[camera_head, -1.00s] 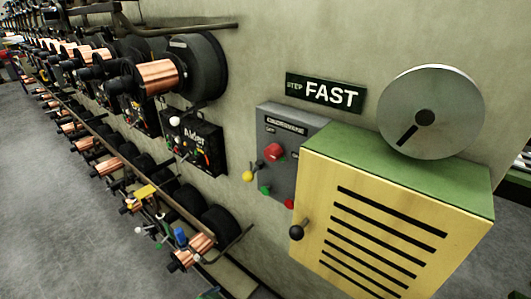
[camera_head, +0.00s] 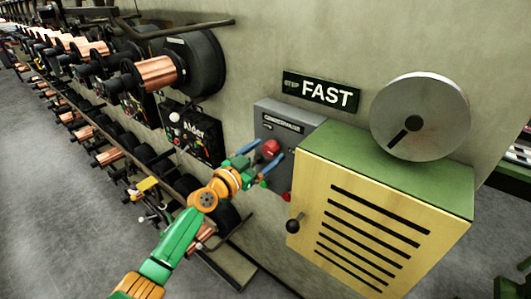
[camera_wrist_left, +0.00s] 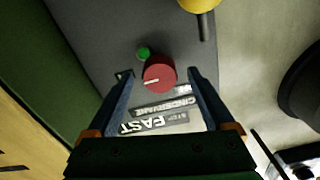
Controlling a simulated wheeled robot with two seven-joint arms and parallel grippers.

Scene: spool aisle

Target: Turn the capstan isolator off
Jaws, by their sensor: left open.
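A red rotary knob (camera_head: 271,148) sits on the front of a grey control box (camera_head: 262,112) on the wall. In the left wrist view the knob (camera_wrist_left: 158,73) has a white pointer line lying nearly level across the picture. My left gripper (camera_head: 265,156) is open in front of the box, its blue fingers reaching to either side of the knob. In the left wrist view the open fingers (camera_wrist_left: 159,82) frame the knob; I cannot tell whether they touch it. A small green button (camera_wrist_left: 143,53) and part of a yellow-ended lever (camera_wrist_left: 201,6) also show there. My right gripper is out of view.
A yellow louvred cabinet (camera_head: 310,192) with a green top stands close right of the grey box, with a black ball handle (camera_head: 293,226). A FAST sign (camera_head: 321,91) hangs above. Several copper spools (camera_head: 157,73) and an Alder panel (camera_head: 193,132) are at left.

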